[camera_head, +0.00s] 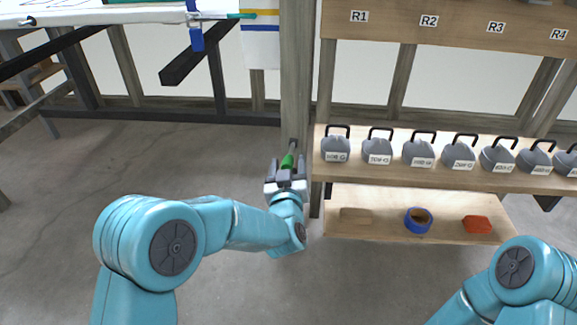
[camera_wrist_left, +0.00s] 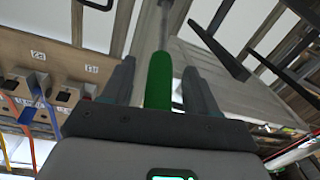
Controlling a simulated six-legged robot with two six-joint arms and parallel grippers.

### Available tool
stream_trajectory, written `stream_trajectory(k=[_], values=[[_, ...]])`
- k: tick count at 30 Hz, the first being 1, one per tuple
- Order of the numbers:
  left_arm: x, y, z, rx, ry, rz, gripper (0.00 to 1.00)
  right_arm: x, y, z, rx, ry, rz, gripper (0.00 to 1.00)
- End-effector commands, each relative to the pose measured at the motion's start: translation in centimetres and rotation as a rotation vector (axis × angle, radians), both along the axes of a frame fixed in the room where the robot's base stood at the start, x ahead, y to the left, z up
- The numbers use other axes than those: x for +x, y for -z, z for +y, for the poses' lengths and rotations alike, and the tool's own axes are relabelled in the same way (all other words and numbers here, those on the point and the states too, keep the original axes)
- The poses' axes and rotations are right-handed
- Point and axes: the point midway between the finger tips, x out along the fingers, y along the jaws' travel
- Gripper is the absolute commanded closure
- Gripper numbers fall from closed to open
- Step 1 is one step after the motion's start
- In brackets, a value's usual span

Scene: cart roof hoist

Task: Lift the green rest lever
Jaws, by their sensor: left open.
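The green rest lever (camera_head: 288,160) sticks out from the wooden post (camera_head: 297,70) in the middle of the head view. My left gripper (camera_head: 286,168) is at the lever with its fingers open, one on each side of it. In the left wrist view the green grip (camera_wrist_left: 158,80) stands between the two fingers of my left gripper (camera_wrist_left: 158,78), with a gap showing on both sides. A thin metal rod (camera_wrist_left: 163,22) runs on from the grip to the post. My right gripper is out of view.
Right of the post, a shelf (camera_head: 400,182) holds several grey labelled weights with black handles. A lower tray (camera_head: 360,236) holds a blue tape roll (camera_head: 418,220), a red block (camera_head: 477,224) and a wooden block (camera_head: 356,216). Dark beams (camera_head: 190,62) lie upper left. Left floor is clear.

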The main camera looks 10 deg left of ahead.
Motion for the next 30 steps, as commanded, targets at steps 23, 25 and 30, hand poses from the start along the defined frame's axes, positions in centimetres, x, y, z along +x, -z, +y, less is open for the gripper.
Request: stream_trajectory(k=[23,25,30], values=[[1.4,-0.1,0.1,0.000,0.000,0.002,1.00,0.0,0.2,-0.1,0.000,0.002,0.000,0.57],[1.4,-0.3,0.1,0.000,0.001,0.006,1.00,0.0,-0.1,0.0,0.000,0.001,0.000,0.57],[1.6,-1.3,0.1,-0.001,0.000,0.039,1.00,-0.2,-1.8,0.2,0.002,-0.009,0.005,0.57]])
